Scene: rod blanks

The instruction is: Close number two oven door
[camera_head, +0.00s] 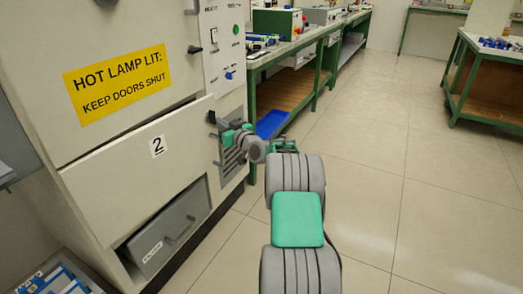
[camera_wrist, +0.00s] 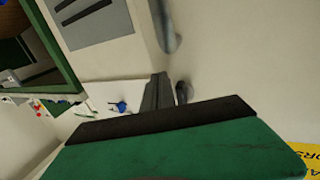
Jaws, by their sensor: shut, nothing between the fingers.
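The number two oven door (camera_head: 125,180) is the pale lower panel with a "2" label (camera_head: 157,146). It stands a little proud of the cabinet face, so it looks ajar. A small black handle (camera_head: 211,117) sits near its upper right edge. My gripper (camera_head: 222,136) is shut and empty, at the right edge of the door, just below the handle. I cannot tell whether it touches the door. In the wrist view the green gripper body fills the bottom, with dark fingers (camera_wrist: 158,92) beyond it and pale panel around.
A yellow "HOT LAMP LIT: KEEP DOORS SHUT" sign (camera_head: 117,80) is on the panel above. A grey drawer (camera_head: 165,240) is below the door. A green bench (camera_head: 290,55) with a blue bin (camera_head: 271,123) stands behind. The tiled floor (camera_head: 400,200) to the right is clear.

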